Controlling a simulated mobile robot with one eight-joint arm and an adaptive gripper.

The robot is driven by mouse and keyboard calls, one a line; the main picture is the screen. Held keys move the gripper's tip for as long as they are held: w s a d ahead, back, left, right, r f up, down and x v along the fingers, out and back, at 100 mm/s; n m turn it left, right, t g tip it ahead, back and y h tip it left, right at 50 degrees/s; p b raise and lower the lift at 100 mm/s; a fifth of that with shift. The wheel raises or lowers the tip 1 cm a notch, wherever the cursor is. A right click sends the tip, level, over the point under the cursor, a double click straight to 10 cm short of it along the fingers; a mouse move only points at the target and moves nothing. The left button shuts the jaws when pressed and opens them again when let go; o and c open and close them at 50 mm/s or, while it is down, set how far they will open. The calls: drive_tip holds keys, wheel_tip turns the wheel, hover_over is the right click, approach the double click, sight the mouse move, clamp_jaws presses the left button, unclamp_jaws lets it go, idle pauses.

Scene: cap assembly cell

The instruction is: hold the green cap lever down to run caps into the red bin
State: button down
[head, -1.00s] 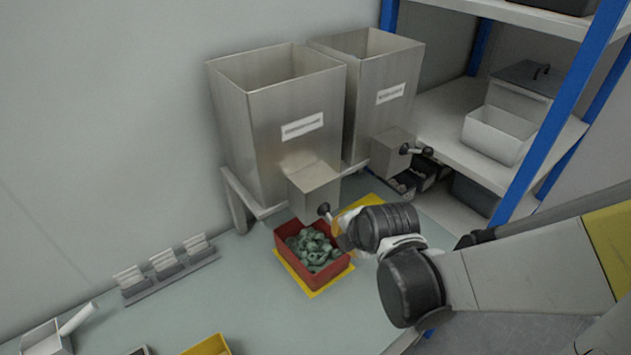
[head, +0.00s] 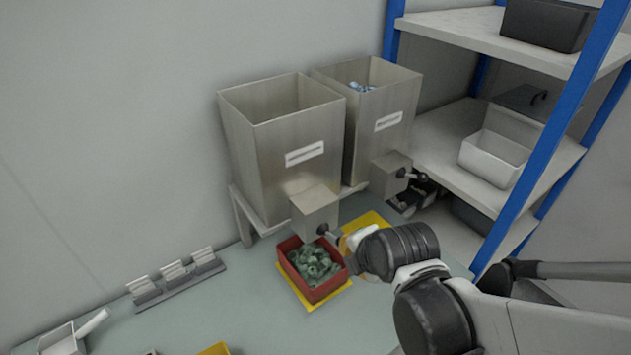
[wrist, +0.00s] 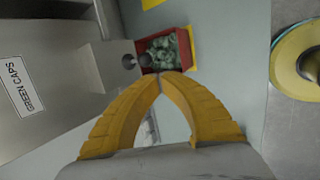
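The green cap hopper (head: 280,135) is the left steel bin, its "GREEN CAPS" label (wrist: 25,88) readable in the wrist view. The green cap lever (head: 323,229) has a dark ball knob at the hopper's outlet box (head: 314,207); the knob also shows in the wrist view (wrist: 128,61). The red bin (head: 322,293) sits below the outlet with grey-green caps (head: 314,262) in it. My gripper (wrist: 160,76) has its yellow fingertips together with nothing visible between them, close beside the knob. I cannot tell whether they touch the lever. The arm hides the fingers in the head view.
A second steel hopper (head: 375,120) with bluish caps and its own lever (head: 404,173) stands to the right. A blue-posted shelf (head: 560,140) rises at the right. A card rack (head: 178,282) stands at the left; bench around it is partly clear.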

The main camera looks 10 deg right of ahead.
drive_tip(key=shift+p+v, duration=0.6)
drive_tip(key=shift+v, duration=1.1)
drive_tip(key=shift+s+d, duration=0.15)
drive_tip(key=shift+f, duration=0.1)
drive_tip(key=s+m+b, duration=0.1)
drive_tip(key=m+b, duration=0.2)
drive_tip(key=m, duration=0.4)
drive_tip(key=s+d+f+m+b, duration=0.1)
drive_tip(key=m+b, duration=0.3)
drive_tip(key=m, duration=0.3)
drive_tip(key=s+f+m+b, duration=0.1)
drive_tip(key=s+m+b, duration=0.1)
drive_tip(key=m+b, duration=0.2)
drive_tip(key=shift+d+f+m, duration=0.1)
drive_tip(key=shift+f+m, duration=0.05)
drive_tip(key=shift+m, duration=0.8)
drive_tip(key=shift+d+f+m, duration=0.1)
drive_tip(key=shift+m, duration=0.85)
